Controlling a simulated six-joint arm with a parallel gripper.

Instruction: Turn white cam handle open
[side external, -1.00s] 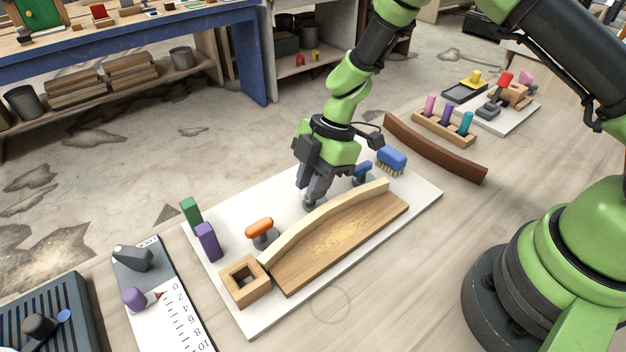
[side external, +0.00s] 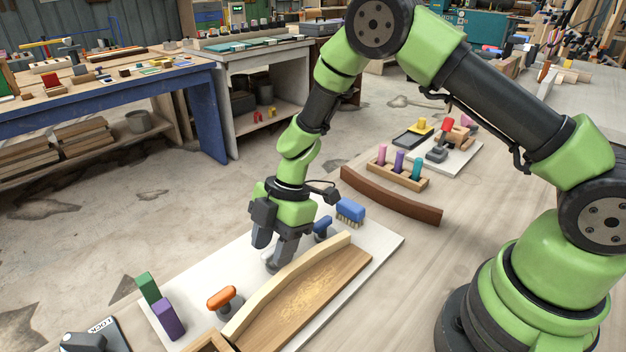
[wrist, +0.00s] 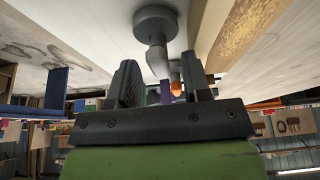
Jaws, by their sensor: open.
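My gripper (side external: 266,254) is low over the white board (side external: 190,265), beside the curved pale strip (side external: 293,283). In the wrist view its two fingers (wrist: 158,68) stand apart. Between them is a pale grey-white handle (wrist: 157,62) on a round grey base and post (wrist: 155,22). I cannot tell whether a finger touches it. In the side view my gripper hides most of this clamp. An orange cam handle (side external: 221,297) stands nearer the camera and also shows beyond the fingers in the wrist view (wrist: 176,89). A blue cam handle (side external: 322,228) stands behind my gripper.
A brown wooden board (side external: 330,305) lies along the pale strip. Green (side external: 147,288) and purple (side external: 168,319) blocks stand at the left end. A blue brush (side external: 350,211) and a dark curved piece (side external: 390,198) lie behind. Bare white board is left of my gripper.

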